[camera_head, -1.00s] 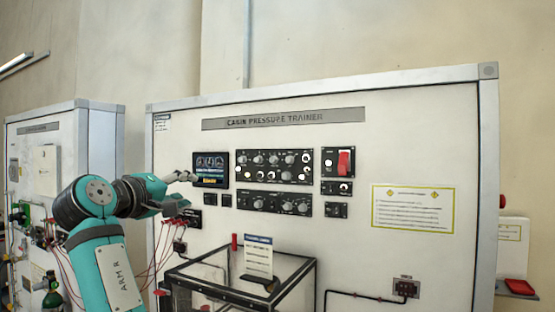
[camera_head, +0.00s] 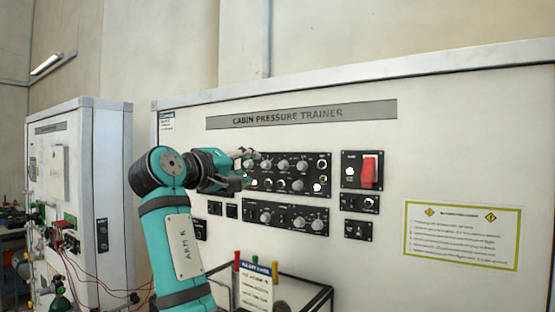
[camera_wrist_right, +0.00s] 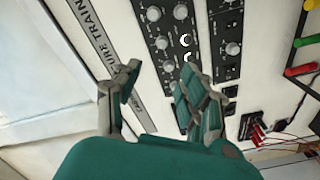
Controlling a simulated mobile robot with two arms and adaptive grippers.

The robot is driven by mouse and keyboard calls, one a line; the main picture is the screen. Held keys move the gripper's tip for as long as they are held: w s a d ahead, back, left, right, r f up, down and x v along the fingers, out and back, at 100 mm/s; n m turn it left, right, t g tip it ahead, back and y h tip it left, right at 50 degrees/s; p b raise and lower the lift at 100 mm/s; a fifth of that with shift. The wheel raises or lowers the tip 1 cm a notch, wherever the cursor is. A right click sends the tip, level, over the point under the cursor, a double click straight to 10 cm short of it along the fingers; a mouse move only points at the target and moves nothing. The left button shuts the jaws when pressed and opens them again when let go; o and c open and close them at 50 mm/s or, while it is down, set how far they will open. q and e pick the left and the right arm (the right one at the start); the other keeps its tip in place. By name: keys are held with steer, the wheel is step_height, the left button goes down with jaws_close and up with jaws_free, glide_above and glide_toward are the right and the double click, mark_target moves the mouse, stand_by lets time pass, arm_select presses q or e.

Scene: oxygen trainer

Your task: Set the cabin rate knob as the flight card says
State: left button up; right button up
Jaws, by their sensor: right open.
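The cabin pressure trainer (camera_head: 450,130) is a white upright board. Its black upper knob panel (camera_head: 325,188) carries two rows of round knobs, and a lower knob panel (camera_head: 282,228) sits beneath. Labels are too small to read, so I cannot tell which is the cabin rate knob. The flight card (camera_head: 257,285) stands upright below, its text unreadable. My right gripper (camera_head: 250,168) is in front of the upper panel's left end, hiding part of it. In the right wrist view it (camera_wrist_right: 159,75) is open and empty, with the panel's knobs (camera_wrist_right: 163,43) beyond the fingers.
A red guarded switch (camera_head: 369,171) sits right of the knobs. A yellow-bordered notice (camera_head: 462,235) is further right. A black-framed stand (camera_head: 312,296) juts out below.

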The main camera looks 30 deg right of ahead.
steer(key=p, duration=0.2)
glide_toward(281, 167)
steer(key=p+x, duration=0.1)
steer(key=x, duration=0.1)
steer(key=p+x, duration=0.1)
steer(key=x, duration=0.1)
steer(key=p+x, duration=0.1)
steer(key=x, duration=0.2)
steer(key=shift+s+r, duration=0.1)
steer(key=shift+r, duration=0.25)
steer(key=shift+w+d+f+p, duration=0.1)
steer(key=shift+w+d+p, duration=0.25)
steer(key=shift+d, duration=0.25)
steer(key=shift+w+d+f, duration=0.2)
steer(key=shift+d, duration=0.15)
steer(key=shift+a+r, duration=0.1)
steer(key=shift+a, duration=0.05)
steer(key=c, duration=0.4)
arm_select(q)
step_height(281, 167, up, 7)
steer(key=d, duration=0.1)
steer(key=shift+w+d+f, duration=0.15)
steer(key=shift+w, duration=0.1)
arm_select(e)
steer(key=shift+s, duration=0.1)
jaws_close()
